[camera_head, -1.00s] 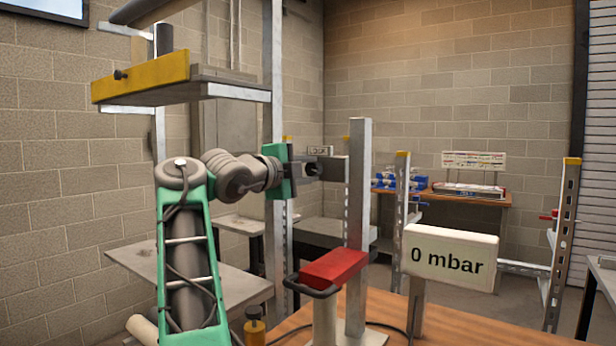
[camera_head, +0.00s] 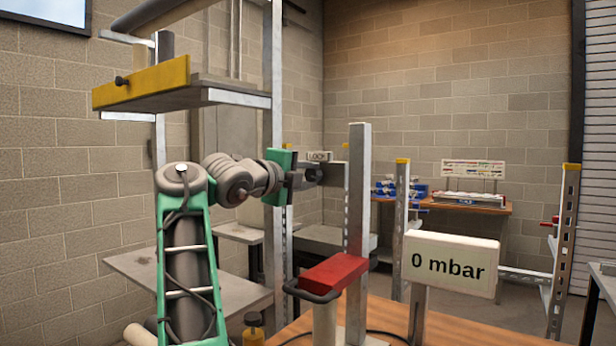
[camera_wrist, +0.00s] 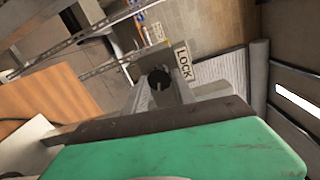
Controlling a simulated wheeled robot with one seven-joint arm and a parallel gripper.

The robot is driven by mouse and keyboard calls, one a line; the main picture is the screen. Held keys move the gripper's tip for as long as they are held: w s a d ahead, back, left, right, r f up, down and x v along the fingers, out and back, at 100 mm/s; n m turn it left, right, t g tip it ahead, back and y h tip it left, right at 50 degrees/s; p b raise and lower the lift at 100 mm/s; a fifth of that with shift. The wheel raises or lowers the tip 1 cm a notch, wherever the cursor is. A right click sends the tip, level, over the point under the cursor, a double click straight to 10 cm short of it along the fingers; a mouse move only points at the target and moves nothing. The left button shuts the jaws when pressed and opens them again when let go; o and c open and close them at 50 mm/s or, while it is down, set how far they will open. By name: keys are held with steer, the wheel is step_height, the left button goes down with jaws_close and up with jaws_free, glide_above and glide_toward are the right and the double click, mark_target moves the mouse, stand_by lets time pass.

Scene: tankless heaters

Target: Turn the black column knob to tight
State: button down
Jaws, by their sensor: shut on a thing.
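The black column knob (camera_wrist: 160,78) shows in the wrist view, at the middle, beside a white label reading LOCK (camera_wrist: 183,62). In the head view the label (camera_head: 320,156) sits just above my gripper (camera_head: 310,173), which reaches right from the green hand. The knob is mostly hidden there. My gripper (camera_wrist: 160,88) is shut on the knob. The grey upright column (camera_head: 357,200) stands to the right of it in the head view. I cannot read the knob's exact angle.
A red block with a black handle (camera_head: 334,270) and a sign reading 0 mbar (camera_head: 451,264) stand at the wooden table (camera_head: 480,325) in front. A yellow-edged shelf (camera_head: 140,84) hangs above my arm. Slotted metal posts (camera_head: 401,230) stand behind.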

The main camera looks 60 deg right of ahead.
steer(key=c, duration=1)
jaws_free()
steer(key=shift+c, duration=0.2)
steer(key=w+a, duration=0.1)
steer(key=a, duration=0.6)
steer(key=shift+a+b, duration=0.35)
steer(key=shift+b, duration=0.05)
steer(key=shift+r, duration=0.15)
